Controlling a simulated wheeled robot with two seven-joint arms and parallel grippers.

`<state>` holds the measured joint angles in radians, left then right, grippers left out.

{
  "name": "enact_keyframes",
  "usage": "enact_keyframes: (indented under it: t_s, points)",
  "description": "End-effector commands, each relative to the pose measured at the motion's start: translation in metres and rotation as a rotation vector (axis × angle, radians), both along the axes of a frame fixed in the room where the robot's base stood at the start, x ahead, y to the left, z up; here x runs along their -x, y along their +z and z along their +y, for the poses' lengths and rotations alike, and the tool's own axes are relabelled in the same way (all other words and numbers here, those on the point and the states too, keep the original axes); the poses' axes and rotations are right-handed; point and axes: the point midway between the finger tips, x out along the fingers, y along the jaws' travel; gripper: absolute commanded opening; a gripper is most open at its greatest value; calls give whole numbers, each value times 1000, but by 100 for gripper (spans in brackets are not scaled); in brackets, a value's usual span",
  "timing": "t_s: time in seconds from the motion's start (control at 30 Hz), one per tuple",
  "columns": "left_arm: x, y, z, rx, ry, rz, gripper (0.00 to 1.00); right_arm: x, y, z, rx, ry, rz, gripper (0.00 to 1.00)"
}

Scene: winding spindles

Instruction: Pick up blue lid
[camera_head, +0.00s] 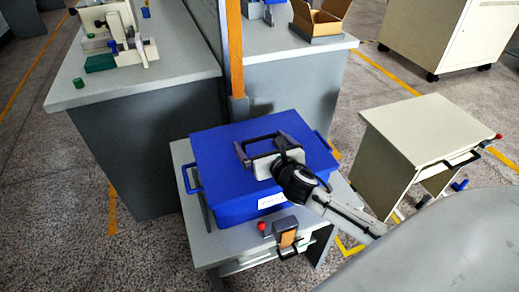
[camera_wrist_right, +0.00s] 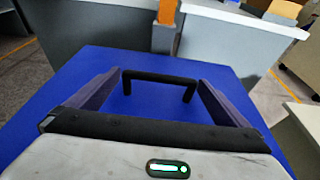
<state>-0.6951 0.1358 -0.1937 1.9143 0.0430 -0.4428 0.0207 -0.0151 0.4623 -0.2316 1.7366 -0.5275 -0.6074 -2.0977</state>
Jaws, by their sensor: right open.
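The blue lid (camera_head: 215,148) lies flat on top of a blue box (camera_head: 235,208) with side handles. The lid also fills the middle of the right wrist view (camera_wrist_right: 150,106). A black bar handle (camera_wrist_right: 160,76) stands up from the lid. My right gripper (camera_head: 262,146) is over the lid, with its jaws apart. In the right wrist view its two fingers (camera_wrist_right: 160,84) lie on either side of the black handle, which spans most of the gap. I cannot tell whether the fingertips touch the handle or lid. My left gripper is not in view.
The box stands on a small grey table (camera_head: 212,252) with a red knob (camera_head: 262,227) at its front. Behind are grey workbenches (camera_head: 150,85), an orange post (camera_head: 235,50) and an open cardboard box (camera_head: 318,20). A cream cart (camera_head: 420,125) stands at right.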

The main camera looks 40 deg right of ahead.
Motion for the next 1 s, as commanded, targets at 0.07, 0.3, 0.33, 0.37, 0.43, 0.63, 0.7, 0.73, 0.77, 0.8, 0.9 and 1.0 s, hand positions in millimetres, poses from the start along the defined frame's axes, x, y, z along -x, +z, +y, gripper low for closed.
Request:
enact_keyframes:
  t_s: [0.07, 0.3, 0.33, 0.37, 0.43, 0.63, 0.7, 0.73, 0.77, 0.8, 0.9, 1.0]
  points:
    - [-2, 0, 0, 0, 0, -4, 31, -8, -3, -2, -2, -2, 0, 100]
    - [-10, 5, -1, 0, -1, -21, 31, -12, -4, -3, -1, 1, 1, 100]
    - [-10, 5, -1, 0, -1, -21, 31, -12, -4, -3, -1, 1, 1, 100]
    - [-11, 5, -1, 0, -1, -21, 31, -12, -4, -3, -1, 1, 1, 98]
    - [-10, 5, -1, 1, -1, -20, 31, -12, -4, -3, -1, 1, 1, 86]
    - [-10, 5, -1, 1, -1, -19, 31, -12, -3, -3, 0, 1, -2, 57]
    - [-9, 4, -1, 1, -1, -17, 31, -12, -3, -3, 0, 2, -2, 57]
    - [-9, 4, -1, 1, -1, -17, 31, -12, -3, -3, 0, 2, -2, 57]
    - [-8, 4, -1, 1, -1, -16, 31, -12, -3, -3, 0, 1, -2, 57]
    - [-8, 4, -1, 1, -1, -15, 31, -12, -3, -3, 0, 1, -2, 57]
    - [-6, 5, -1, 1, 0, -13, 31, -13, 4, -3, 2, 1, -4, 57]
    - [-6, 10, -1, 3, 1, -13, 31, -13, 20, -3, 3, 3, -7, 57]
